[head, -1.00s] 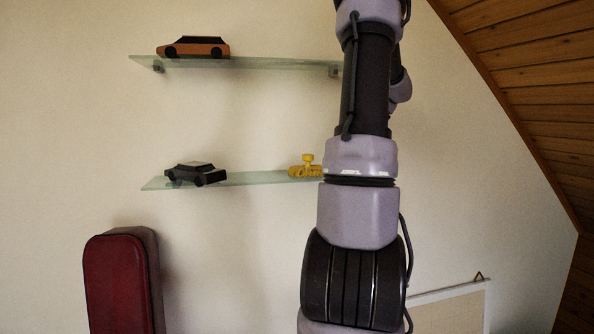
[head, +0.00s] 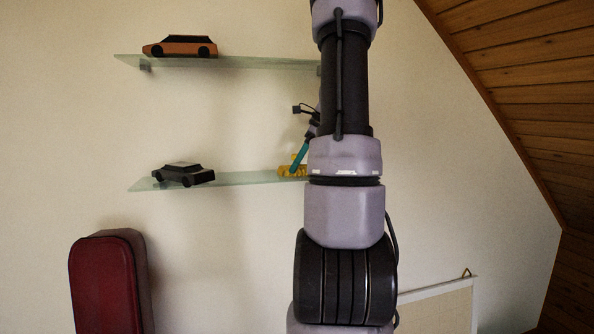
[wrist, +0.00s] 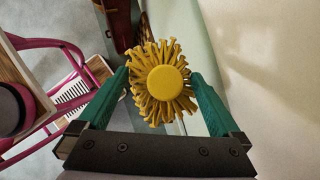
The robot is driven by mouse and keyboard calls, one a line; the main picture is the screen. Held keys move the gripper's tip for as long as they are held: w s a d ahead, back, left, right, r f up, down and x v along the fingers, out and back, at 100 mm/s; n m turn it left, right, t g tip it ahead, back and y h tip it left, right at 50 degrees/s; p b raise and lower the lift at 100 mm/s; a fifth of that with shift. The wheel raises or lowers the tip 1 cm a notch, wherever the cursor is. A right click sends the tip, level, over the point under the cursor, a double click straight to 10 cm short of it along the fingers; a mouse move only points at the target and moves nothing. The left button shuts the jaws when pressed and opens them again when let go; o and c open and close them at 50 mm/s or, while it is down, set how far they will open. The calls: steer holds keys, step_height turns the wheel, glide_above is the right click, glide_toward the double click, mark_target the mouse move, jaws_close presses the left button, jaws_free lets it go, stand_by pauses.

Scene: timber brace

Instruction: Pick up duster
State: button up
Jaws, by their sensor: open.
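The yellow duster stands on the right part of the lower glass shelf (head: 235,180), partly hidden by my arm in the head view (head: 287,171). In the wrist view the duster (wrist: 162,82) shows from above as a round yellow cap with a fringe of thick strands. My gripper (wrist: 160,76) is open, with one green finger on each side of the duster. The fingertips are close to the fringe; I cannot tell if they touch it. In the head view one teal finger (head: 300,156) slants down to the duster.
A dark model car (head: 183,174) stands on the left of the same shelf. An orange-brown car (head: 180,46) is on the upper glass shelf (head: 240,62). A red padded case (head: 103,287) is below left. In the wrist view a pink-framed piece of furniture (wrist: 88,62) is at left.

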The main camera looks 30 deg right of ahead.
steer(key=shift+w+a+f, duration=0.1)
steer(key=shift+a+f, duration=0.05)
steer(key=shift+f, duration=0.05)
steer(key=c, duration=1.1)
steer(key=shift+r, duration=0.15)
steer(key=shift+r, duration=0.3)
steer(key=s+a, duration=0.2)
steer(key=s, duration=0.6)
steer(key=s+a, duration=0.3)
steer(key=s, duration=0.6)
steer(key=shift+a+r, duration=0.3)
steer(key=shift+r, duration=0.05)
steer(key=shift+s, duration=0.1)
